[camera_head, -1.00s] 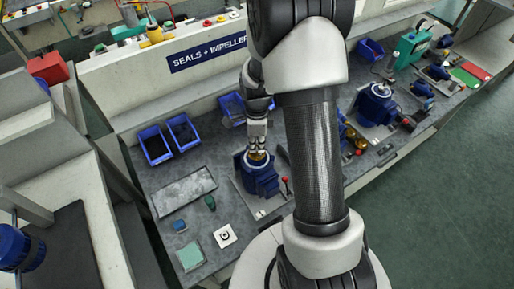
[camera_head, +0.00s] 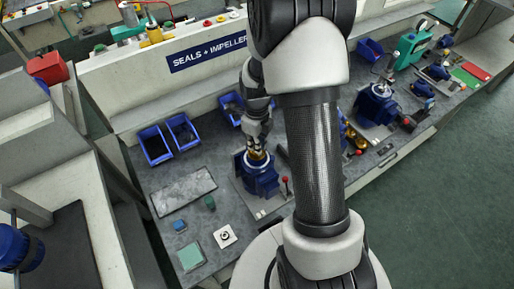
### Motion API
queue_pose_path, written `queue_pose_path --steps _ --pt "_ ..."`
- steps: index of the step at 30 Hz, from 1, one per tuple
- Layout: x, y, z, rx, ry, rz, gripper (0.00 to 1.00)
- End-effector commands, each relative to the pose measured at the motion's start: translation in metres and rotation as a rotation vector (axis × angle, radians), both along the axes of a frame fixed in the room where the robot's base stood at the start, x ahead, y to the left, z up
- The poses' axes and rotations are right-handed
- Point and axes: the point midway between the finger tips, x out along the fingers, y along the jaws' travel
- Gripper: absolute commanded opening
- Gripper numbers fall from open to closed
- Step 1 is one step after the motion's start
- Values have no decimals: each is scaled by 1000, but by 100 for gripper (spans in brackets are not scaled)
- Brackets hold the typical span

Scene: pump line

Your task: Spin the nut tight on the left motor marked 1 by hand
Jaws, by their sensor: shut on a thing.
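The blue left motor (camera_head: 258,178) stands upright on the grey bench, left of my arm. Its number is too small to read. A brass-coloured nut (camera_head: 256,154) shows at the top of the motor. My gripper (camera_head: 256,149) points down over the motor and is shut on the nut. The fingers are small here, and I cannot tell whether the nut sits fully down on its seat.
Blue bins (camera_head: 155,145) stand at the back left. A grey plate (camera_head: 184,191), a green pad (camera_head: 191,257) and a white tile (camera_head: 224,235) lie left of the motor. A red-knobbed lever (camera_head: 285,180) is close on its right. Another blue motor (camera_head: 376,105) stands farther right.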

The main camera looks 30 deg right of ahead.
Motion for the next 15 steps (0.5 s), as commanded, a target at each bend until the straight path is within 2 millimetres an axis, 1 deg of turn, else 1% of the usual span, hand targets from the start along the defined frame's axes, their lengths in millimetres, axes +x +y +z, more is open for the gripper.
queue_pose_path --steps 2,5,12,15 --pt "0 0 0 0 0 -2 0" --pt "0 0 0 0 0 -60 0" --pt "0 0 0 0 0 -413 0" --pt "0 0 0 0 0 -534 0"
